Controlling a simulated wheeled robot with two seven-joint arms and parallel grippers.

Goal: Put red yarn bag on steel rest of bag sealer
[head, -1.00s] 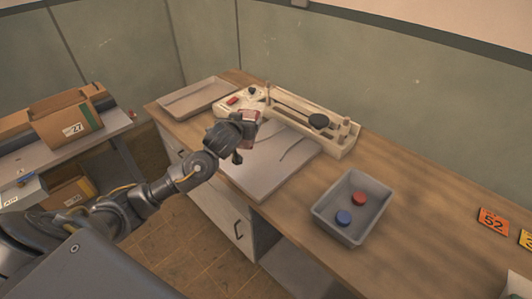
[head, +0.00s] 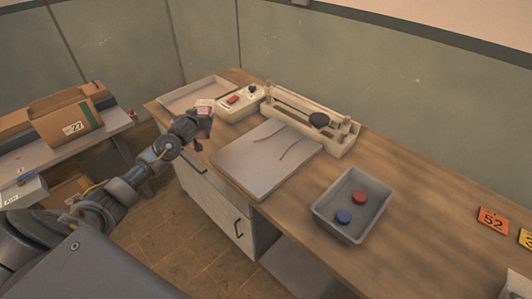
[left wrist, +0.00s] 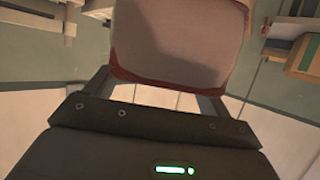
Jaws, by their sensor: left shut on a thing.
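My left gripper (head: 203,118) is shut on the red yarn bag (head: 204,105), close to the counter's left edge, by the shallow tray. In the left wrist view the bag (left wrist: 178,40) is a pale, rounded panel with red edges, held between the fingers (left wrist: 155,95). My right gripper is not in view.
A shallow tray (head: 168,103) lies at the counter's far left end. A cream box with a red switch (head: 232,99) stands beside the sealer. A grey bin (head: 325,213) holds a red and a blue round item.

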